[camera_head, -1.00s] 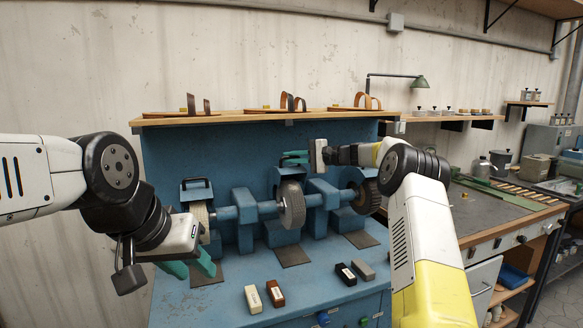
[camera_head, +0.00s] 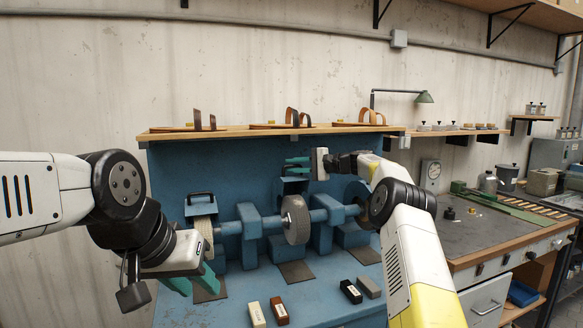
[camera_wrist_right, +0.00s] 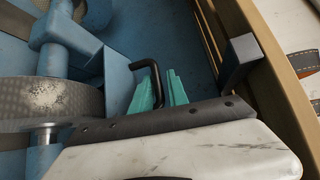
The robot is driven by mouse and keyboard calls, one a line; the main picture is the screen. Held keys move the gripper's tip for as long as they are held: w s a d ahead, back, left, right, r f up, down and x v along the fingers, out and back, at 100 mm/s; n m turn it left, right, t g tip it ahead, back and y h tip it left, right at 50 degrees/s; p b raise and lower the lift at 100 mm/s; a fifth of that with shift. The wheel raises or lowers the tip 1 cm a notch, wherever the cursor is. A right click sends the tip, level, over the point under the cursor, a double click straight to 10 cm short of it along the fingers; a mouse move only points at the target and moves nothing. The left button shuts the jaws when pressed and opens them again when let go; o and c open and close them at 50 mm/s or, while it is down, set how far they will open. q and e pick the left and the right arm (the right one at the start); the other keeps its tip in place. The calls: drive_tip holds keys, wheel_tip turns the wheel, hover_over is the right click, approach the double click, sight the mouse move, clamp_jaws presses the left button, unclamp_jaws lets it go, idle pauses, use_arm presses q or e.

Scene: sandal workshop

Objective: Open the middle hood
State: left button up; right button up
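The middle hood (camera_head: 295,187) is a blue box behind the dark grey middle wheel (camera_head: 296,220) of the blue machine. In the right wrist view, its black loop handle (camera_wrist_right: 147,65) passes between the two teal fingers of my right gripper (camera_wrist_right: 158,76). A gap shows beside the handle, so the fingers look open around it, not clamped. In the head view my right gripper (camera_head: 289,166) reaches in from the right at the hood's top. The hood's tilt is unclear. My left gripper (camera_head: 203,289) is open and empty, low in front of the left wheel (camera_head: 204,232).
A wooden shelf (camera_head: 240,132) with sandals runs just above the machine. The left hood's black handle (camera_head: 200,195) stands near my left arm. Several small blocks (camera_head: 351,291) lie on the machine's front ledge. A grey-topped bench (camera_head: 470,235) is at the right.

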drive_tip(key=v, duration=0.8)
drive_tip(key=shift+a+r, duration=0.1)
